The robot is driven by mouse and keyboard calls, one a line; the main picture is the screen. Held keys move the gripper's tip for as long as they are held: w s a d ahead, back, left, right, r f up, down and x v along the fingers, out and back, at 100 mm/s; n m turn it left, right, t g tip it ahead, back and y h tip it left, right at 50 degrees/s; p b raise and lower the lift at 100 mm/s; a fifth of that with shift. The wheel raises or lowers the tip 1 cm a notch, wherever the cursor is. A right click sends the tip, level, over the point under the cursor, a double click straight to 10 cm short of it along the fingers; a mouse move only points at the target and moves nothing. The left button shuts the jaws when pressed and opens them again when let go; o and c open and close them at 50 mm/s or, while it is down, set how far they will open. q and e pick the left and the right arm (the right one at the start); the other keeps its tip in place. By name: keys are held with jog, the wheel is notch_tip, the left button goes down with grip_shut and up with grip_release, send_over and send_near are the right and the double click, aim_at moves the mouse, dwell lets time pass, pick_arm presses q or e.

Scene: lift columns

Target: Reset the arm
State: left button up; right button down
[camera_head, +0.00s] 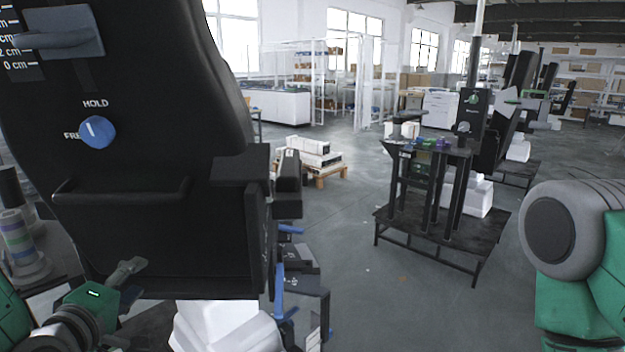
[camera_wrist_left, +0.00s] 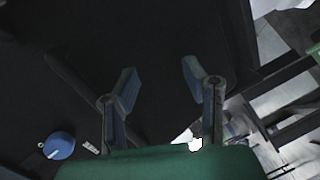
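My left gripper (camera_head: 128,268) shows at the lower left of the head view, in front of the lower part of a large black column panel (camera_head: 150,235). In the left wrist view its two fingers (camera_wrist_left: 158,74) are spread apart with nothing between them. The panel fills much of that view behind the fingers. A blue knob (camera_head: 98,132) marked HOLD sits on the panel; it also shows at the lower left of the wrist view (camera_wrist_left: 59,145). My right arm (camera_head: 572,240) shows at the right edge of the head view; its gripper is out of view.
A black bar handle (camera_head: 122,190) crosses the panel below the knob. Stacked rings (camera_head: 20,240) stand at the far left. A black workstation table (camera_head: 440,232) stands at middle right, and a pallet with boxes (camera_head: 312,160) lies beyond. Open grey floor (camera_head: 345,250) lies between.

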pick_arm(q)
jog(key=s+d+f+m+g+b, duration=0.15)
jog(key=s+f+m+g, duration=0.35)
jog(key=f, duration=0.7)
jog(key=s+d+f+m+g+b, duration=0.1)
jog(key=s+d+f+m+g, duration=0.2)
jog(key=s+f, duration=0.7)
jog(key=s+f+m+g+b, duration=0.2)
jog(key=s+f+m+g, duration=0.5)
jog(key=s+f, duration=0.6)
jog(key=shift+s+a+f, duration=0.3)
jog(key=shift+s+f, duration=0.1)
jog(key=shift+f, duration=0.25)
jog(key=shift+w, duration=0.15)
